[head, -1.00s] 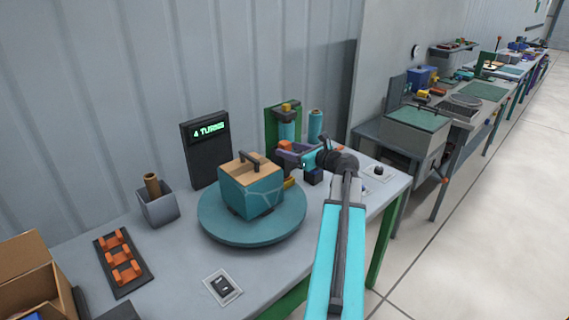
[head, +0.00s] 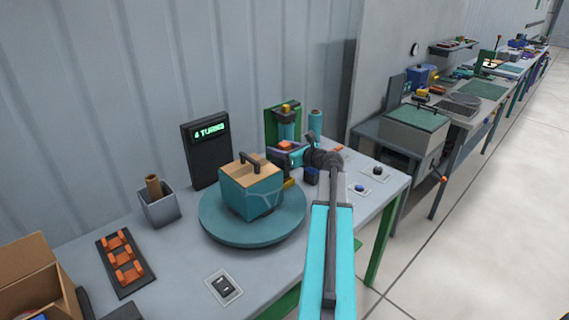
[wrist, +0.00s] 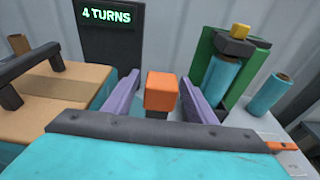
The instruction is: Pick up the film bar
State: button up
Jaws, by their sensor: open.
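An orange block (wrist: 161,90) with a darker lower part stands upright between my fingers; it appears to be the film bar's grip, but its lower end is hidden. It shows as a small orange patch (head: 286,145) in the head view. My gripper (wrist: 160,80) is open, one lavender finger on each side of the block, with gaps visible. In the head view my gripper (head: 281,154) is beyond the turntable's right side, partly hidden by the wrapped box (head: 253,197).
The box, with a dark handle, stands on a teal turntable (head: 225,234). A "4 TURNS" display (head: 207,155) is behind it. A green stand with a teal roll (head: 287,125) and a loose teal roll (head: 315,122) are near my gripper. A grey bin (head: 159,207) and orange-clip tray (head: 125,264) stand left.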

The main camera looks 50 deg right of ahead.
jog(key=shift+x, duration=0.9)
grip_shut()
